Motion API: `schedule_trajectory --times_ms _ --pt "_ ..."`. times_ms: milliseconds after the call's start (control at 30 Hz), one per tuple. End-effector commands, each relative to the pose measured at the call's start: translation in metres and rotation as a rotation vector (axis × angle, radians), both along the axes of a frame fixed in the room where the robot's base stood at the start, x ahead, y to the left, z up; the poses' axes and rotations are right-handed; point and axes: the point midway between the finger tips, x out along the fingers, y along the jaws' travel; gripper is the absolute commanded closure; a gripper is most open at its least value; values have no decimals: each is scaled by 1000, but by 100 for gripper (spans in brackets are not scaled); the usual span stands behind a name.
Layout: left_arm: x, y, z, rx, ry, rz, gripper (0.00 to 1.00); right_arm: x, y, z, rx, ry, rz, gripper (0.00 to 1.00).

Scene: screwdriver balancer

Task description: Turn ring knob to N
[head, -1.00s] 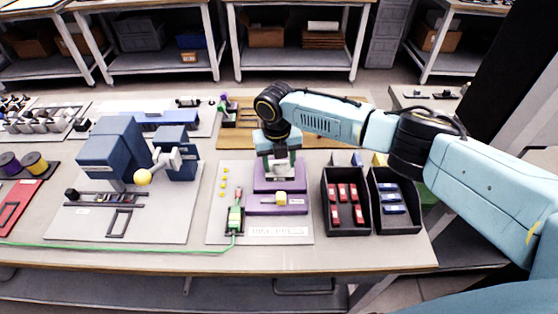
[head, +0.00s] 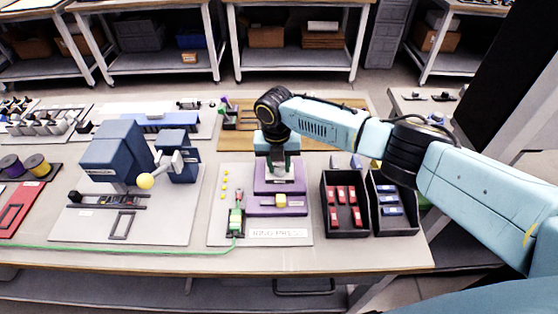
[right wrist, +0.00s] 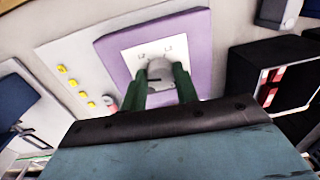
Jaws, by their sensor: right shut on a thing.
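The ring knob (right wrist: 158,69) is a pale grey round knob on a white marked plate, set on a purple panel (right wrist: 110,55). My right gripper (right wrist: 160,77) has its two dark green fingers on either side of the knob, shut on it. In the head view my right gripper (head: 279,163) reaches down onto the purple press (head: 262,184); there the knob is hidden behind it. Two small marks show on the plate beyond the knob; I cannot read them surely, and no N is legible. My left gripper is not in view.
A black bin with red blocks (head: 331,222) and one with blue blocks (head: 377,224) stand right of the press. A green tool (head: 236,219) with a green cable and several yellow pegs (head: 224,186) are left of it. A blue machine (head: 113,152) stands further left.

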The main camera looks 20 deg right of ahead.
Motion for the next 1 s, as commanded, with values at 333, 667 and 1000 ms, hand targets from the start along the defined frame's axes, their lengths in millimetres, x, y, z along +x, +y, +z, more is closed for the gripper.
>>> schedule_trajectory --times_ms 333,667,1000 --pt "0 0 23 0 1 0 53 1 -1 4 1 0 -329 93" --pt "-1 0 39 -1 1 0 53 1 -2 3 0 -2 -645 93" --pt "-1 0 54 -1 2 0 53 1 -3 3 -1 -3 -966 93"
